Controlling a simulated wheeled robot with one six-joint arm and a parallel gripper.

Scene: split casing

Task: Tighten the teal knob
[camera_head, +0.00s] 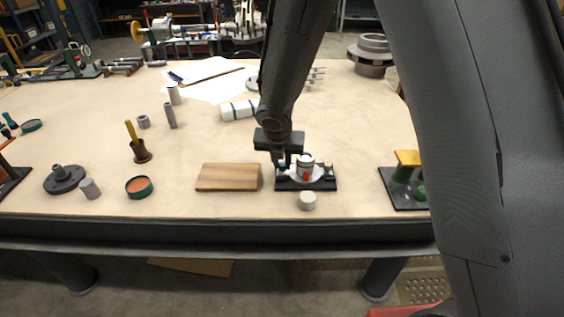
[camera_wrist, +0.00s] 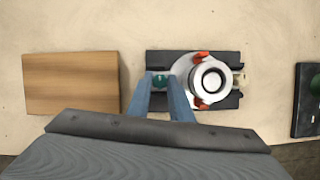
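The teal knob (camera_wrist: 160,80) sits on the left part of a black base plate (camera_wrist: 193,57), left of a white round casing (camera_wrist: 190,68). The casing has a pale ring on top and two orange-red clips (camera_wrist: 202,56). My gripper (camera_wrist: 160,84) is over the knob, with one finger on each side of it and the fingers apart. Whether they touch the knob is not clear. In the head view, my gripper (camera_head: 281,161) points down at the plate's left end and partly hides the knob. The casing (camera_head: 306,172) stands beside it.
A wooden board (camera_head: 228,177) lies left of the plate. A small pale cylinder (camera_head: 307,201) stands in front of it. A yellow-and-green fixture (camera_head: 406,168) is to the right. A white-and-blue roll (camera_head: 239,110) lies behind. The table's front edge is close.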

